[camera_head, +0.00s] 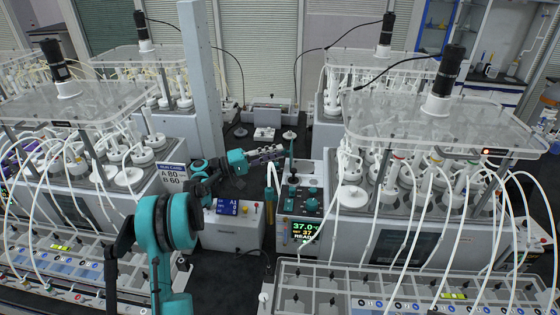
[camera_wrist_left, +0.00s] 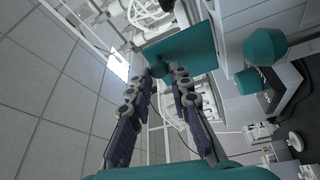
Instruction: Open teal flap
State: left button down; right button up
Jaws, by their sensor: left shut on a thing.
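The teal flap (camera_head: 291,156) stands upright on the control unit in the head view, seen nearly edge-on as a thin strip. In the left wrist view it is a flat teal panel (camera_wrist_left: 184,50) just beyond the fingertips. My left gripper (camera_head: 278,155) reaches in from the left at the flap's side. In the wrist view its fingers (camera_wrist_left: 166,72) are closed on a small teal part at the flap's near edge, partly hidden by the fingertips. My right gripper is in neither view.
The control unit has a lit screen (camera_head: 303,230) and teal knobs (camera_head: 311,204). A white box with a blue display (camera_head: 228,207) stands to its left. Reactor stations with clear lids (camera_head: 445,122) and many tubes crowd both sides. Dark bench (camera_head: 240,185) shows between them.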

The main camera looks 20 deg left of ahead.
pick_arm(q)
jog(key=shift+s+a+f+n+t+h+b, duration=0.15)
jog(key=shift+a+f+n+t+h+b, duration=0.45)
jog(key=shift+b, duration=0.5)
jog(key=shift+d, duration=0.1)
jog(key=c, duration=1.4)
grip_release()
jog(key=shift+o, duration=0.2)
jog(key=shift+r, duration=0.15)
